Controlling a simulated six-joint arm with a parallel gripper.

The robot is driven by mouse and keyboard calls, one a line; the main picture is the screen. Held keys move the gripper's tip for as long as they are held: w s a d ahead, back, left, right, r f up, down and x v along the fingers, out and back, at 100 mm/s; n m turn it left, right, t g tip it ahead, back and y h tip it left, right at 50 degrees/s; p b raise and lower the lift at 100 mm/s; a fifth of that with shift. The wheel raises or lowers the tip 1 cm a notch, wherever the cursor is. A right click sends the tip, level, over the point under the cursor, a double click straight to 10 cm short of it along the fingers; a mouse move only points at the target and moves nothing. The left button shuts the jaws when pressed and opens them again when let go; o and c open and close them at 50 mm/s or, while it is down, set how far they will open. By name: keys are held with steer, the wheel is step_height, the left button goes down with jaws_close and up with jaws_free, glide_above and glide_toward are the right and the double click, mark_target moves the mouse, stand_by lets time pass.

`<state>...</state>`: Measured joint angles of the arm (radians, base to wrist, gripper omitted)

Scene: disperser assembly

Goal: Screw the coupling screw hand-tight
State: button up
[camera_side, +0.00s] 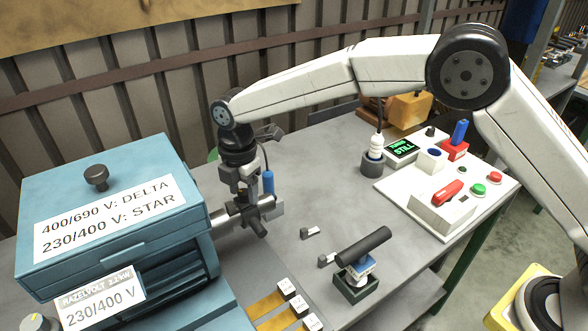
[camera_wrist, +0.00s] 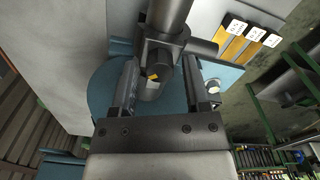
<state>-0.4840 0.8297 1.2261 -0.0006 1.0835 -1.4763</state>
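A dark grey coupling (camera_side: 236,216) sits on the shaft at the right side of the blue motor (camera_side: 110,215), with a dark rod (camera_side: 259,229) pointing toward the camera. In the wrist view the dark coupling block (camera_wrist: 162,52) lies at the fingertips, with a small orange mark beside it. My gripper (camera_side: 244,196) reaches down to the coupling from above. In the wrist view its fingers (camera_wrist: 160,72) stand apart on either side of a grey cylindrical part, with gaps visible. I cannot clearly make out the coupling screw; the fingers partly hide the joint.
A blue upright piece (camera_side: 268,182) shows just right of my gripper. A black cylinder on a small stand (camera_side: 362,248), two small grey blocks and labelled brass strips (camera_side: 266,304) lie on the table. A white control panel (camera_side: 445,190) stands at the right.

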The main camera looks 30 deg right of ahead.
jaws_close()
steer(key=shift+m, duration=0.3)
steer(key=m, duration=0.9)
steer(key=shift+m, duration=0.4)
steer(key=m, duration=0.3)
steer(key=shift+m, duration=0.4)
steer(key=shift+o, duration=1.5)
jaws_free()
